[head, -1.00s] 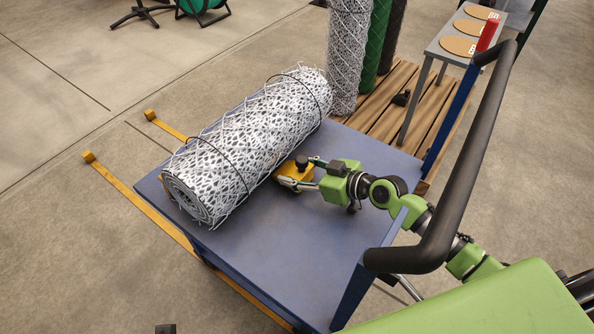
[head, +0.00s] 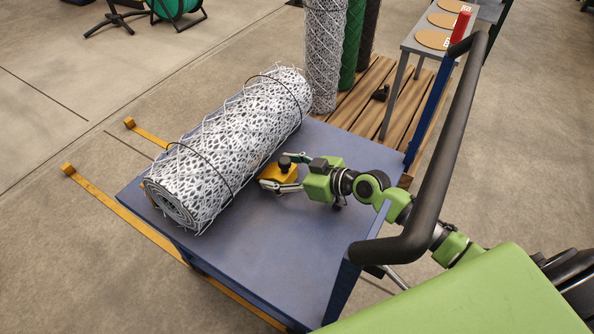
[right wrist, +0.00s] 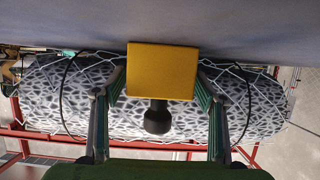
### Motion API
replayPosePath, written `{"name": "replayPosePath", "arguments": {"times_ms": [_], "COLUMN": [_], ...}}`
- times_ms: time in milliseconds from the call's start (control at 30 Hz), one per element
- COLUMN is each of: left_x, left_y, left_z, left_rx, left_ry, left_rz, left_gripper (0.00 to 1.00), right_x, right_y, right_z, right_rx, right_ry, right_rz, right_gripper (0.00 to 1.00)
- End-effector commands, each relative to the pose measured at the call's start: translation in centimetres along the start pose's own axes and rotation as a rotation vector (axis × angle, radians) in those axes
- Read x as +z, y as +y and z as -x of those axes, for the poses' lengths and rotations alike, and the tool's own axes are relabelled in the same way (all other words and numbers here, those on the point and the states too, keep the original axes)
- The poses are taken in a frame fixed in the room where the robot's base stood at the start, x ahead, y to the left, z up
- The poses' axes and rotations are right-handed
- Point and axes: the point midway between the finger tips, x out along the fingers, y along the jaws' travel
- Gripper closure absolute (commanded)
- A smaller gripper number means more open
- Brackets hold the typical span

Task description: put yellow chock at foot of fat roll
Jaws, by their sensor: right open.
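The fat roll (head: 230,145) of grey chain-link mesh, bound with dark bands, lies on the blue cart top (head: 270,235). The yellow chock (head: 277,174) with a black knob sits on the cart at the roll's near right side, by its foot. In the right wrist view the chock (right wrist: 162,72) stands in front of the roll (right wrist: 150,110), its knob between my fingers. My right gripper (head: 284,172) is open around the chock, one finger on each side with gaps. Whether the chock touches the roll is hard to tell. My left gripper does not show.
A black push handle (head: 440,190) rises at the cart's right end, close to my right arm. Upright mesh rolls (head: 322,55) stand on a wooden pallet (head: 378,95) behind. The cart's front is bare.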

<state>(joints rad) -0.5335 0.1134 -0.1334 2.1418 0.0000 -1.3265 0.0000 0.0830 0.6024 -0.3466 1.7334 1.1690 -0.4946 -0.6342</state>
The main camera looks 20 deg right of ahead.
Motion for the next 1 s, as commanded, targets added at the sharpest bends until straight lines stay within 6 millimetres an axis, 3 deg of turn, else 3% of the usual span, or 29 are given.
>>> {"name": "replayPosePath", "arguments": {"times_ms": [33, 267, 300, 633, 800, 1000], "left_x": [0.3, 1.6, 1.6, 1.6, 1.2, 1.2], "left_y": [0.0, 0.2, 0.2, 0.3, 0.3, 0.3], "left_z": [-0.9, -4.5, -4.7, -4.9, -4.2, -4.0], "left_rx": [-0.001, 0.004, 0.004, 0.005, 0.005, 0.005], "left_ry": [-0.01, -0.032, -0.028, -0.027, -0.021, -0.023], "left_rz": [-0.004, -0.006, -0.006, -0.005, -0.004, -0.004], "left_gripper": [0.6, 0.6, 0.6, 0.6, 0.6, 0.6], "right_x": [0.7, -0.7, -0.3, -0.5, -0.6, -0.8], "right_y": [-0.4, -0.4, -0.2, -0.2, -0.1, -0.1], "right_z": [0.0, 0.5, 1.8, 9.5, 11.5, 12.4], "right_rx": [-0.007, -0.007, -0.005, -0.005, -0.003, -0.003], "right_ry": [-0.014, -0.011, -0.015, -0.011, -0.007, -0.004], "right_rz": [-0.01, -0.01, -0.005, -0.002, -0.002, -0.003], "right_gripper": [0.35, 0.35, 0.35, 0.35, 0.35, 0.35]}}
